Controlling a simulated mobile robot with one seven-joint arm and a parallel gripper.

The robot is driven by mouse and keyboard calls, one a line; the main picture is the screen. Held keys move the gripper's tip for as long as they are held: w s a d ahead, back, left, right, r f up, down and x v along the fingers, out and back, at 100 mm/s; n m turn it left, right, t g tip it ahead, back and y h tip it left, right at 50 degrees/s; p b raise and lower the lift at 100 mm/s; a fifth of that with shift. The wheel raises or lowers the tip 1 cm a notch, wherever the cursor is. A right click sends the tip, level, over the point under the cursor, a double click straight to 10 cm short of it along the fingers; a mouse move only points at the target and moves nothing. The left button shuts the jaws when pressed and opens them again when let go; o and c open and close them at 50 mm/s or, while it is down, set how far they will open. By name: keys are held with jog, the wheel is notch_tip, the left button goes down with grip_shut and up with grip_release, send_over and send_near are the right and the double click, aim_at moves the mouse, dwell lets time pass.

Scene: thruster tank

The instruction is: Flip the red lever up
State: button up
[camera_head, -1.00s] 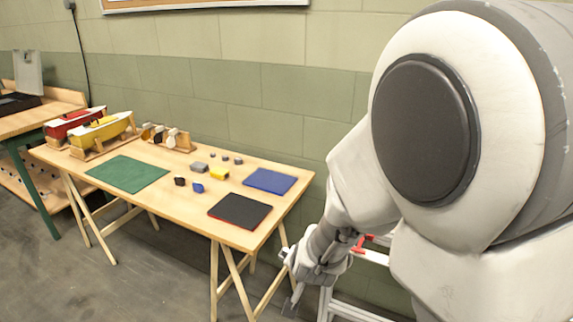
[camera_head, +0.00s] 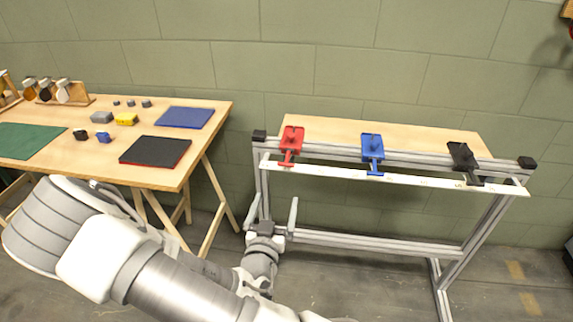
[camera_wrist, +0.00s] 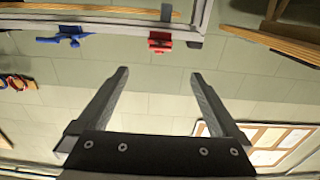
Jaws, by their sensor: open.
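The red lever (camera_head: 291,145) is mounted at the left end of a metal frame's top rail in the head view, its handle hanging over the front edge. It also shows in the wrist view (camera_wrist: 160,42), near the top and beyond the fingertips. My gripper (camera_head: 272,212) is open and empty, below and a little left of the red lever, apart from it. Its two spread fingers show in the wrist view (camera_wrist: 158,75) with nothing between them.
On the same rail are a blue lever (camera_head: 372,155) in the middle and a black lever (camera_head: 464,162) at right. A white strip (camera_head: 400,177) runs along the rail's front. A wooden table (camera_head: 60,180) with mats and small blocks stands at left. A green block wall (camera_head: 330,80) closes the back.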

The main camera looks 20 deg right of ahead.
aim_at(287, 160)
jog(key=b+x, duration=1.1)
jog(key=x, duration=0.6)
jog(key=shift+w+d, duration=0.15)
